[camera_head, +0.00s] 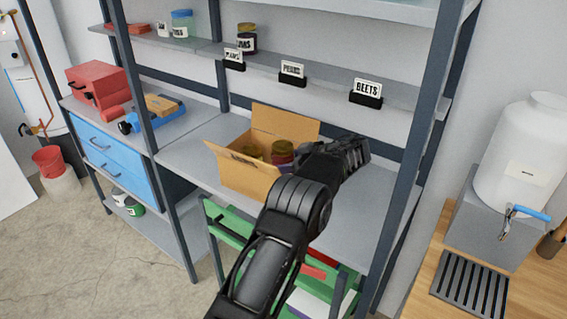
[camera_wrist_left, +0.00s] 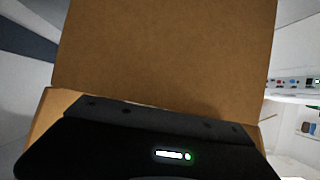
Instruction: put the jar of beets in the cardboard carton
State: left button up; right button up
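The open cardboard carton (camera_head: 245,178) stands on the grey bench with its flaps spread. Its flap (camera_wrist_left: 165,45) fills much of the left wrist view. Inside are a gold-lidded jar with dark red contents (camera_head: 282,158) and another gold lid (camera_head: 252,151); I cannot read their labels, so I cannot tell whether either is the jar of beets. A BEETS card (camera_head: 367,88) stands on the shelf above, with no jar visible behind it. My left gripper (camera_head: 350,155) is beside the carton's right side; its fingers are not clear. My right gripper is out of view.
A dark jar (camera_head: 246,38) stands on the shelf behind another name card (camera_head: 233,56), left of a PEARS-like card (camera_head: 292,69). A rack post (camera_head: 425,120) rises right of the gripper. The bench right of the carton (camera_head: 360,210) looks clear.

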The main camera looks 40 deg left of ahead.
pick_arm(q)
jog(key=shift+o, duration=1.2)
jog(key=shift+s+d+f, duration=0.15)
jog(key=shift+f, duration=0.5)
jog(key=shift+r+p, duration=0.2)
jog(key=shift+p, duration=0.3)
jog(key=shift+r+p, duration=0.55)
jog(key=shift+p, duration=0.45)
jog(key=shift+w+d+f+b, duration=0.1)
jog(key=shift+w+d+b, duration=0.15)
jog(key=shift+d+b, duration=0.55)
jog(key=r+v, duration=0.1)
jog(key=v, duration=0.5)
jog(key=shift+a, duration=0.25)
jog(key=shift+a+r, duration=0.1)
